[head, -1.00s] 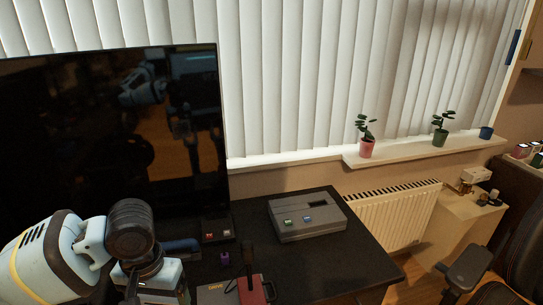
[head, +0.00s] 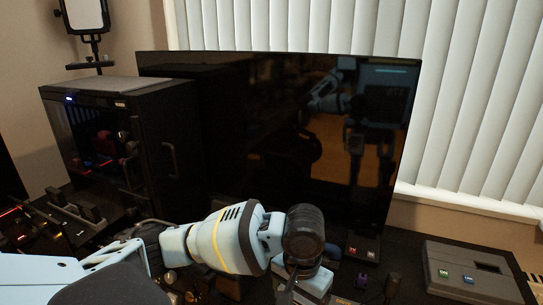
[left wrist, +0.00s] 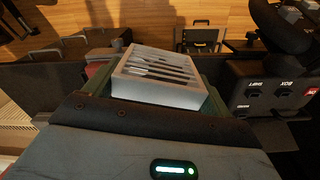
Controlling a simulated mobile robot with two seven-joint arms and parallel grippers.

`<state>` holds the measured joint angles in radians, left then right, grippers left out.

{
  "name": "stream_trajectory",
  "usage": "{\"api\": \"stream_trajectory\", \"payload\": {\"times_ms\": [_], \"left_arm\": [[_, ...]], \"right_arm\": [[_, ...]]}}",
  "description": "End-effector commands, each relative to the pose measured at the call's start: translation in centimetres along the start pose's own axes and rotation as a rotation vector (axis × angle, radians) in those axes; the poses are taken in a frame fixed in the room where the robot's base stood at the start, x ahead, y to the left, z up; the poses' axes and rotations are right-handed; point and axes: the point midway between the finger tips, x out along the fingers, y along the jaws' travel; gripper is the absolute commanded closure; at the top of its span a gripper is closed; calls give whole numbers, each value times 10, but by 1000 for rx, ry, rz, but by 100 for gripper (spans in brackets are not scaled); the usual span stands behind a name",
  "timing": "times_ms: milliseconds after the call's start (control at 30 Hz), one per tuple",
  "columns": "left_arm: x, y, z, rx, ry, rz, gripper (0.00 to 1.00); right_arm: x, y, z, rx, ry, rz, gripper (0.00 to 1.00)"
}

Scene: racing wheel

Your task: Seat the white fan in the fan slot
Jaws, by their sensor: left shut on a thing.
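The white fan (left wrist: 158,92) shows in the left wrist view as a shallow white box with several dark slats on its face. My left gripper (left wrist: 150,104) is shut on it, with a dark finger edge across its near side. In the head view, my left gripper (head: 303,286) points down over the desk at the bottom edge; its fingertips and the fan cannot be made out there. I cannot pick out the fan slot with certainty. My right gripper is in neither view.
A black computer case (head: 190,140) with a lit interior stands at the left. A large dark monitor (head: 330,130) stands behind my arm. A grey box (head: 468,278) with green and blue buttons and a dark recess lies at the right. The left wrist view shows a labelled black panel (left wrist: 275,90).

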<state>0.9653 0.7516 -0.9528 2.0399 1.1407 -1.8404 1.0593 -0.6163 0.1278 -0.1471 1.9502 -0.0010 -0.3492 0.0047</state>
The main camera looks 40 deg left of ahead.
Motion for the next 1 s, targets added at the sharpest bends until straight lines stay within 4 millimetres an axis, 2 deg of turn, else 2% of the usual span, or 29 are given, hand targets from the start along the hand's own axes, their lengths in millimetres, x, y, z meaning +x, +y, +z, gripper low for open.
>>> {"api": "stream_trajectory", "payload": {"times_ms": [33, 200, 300, 433, 533, 700, 867, 1000], "left_arm": [[16, 2, 5, 0, -10, 6, 46], [64, 2, 16, -1, -8, 10, 46], [88, 1, 25, -2, -8, 5, 46], [109, -2, 33, -4, -6, -2, 46], [118, -3, 37, -5, -5, -7, 46], [120, -4, 38, -5, -3, -10, 46], [115, -3, 35, -3, 0, -8, 46], [103, -2, 28, 0, 5, -3, 46]], "right_arm": [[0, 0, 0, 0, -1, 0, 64], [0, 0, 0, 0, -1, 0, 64], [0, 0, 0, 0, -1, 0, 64], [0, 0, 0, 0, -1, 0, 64], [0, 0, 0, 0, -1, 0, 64], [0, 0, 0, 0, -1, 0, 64], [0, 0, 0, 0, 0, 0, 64], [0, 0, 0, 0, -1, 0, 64]]}}
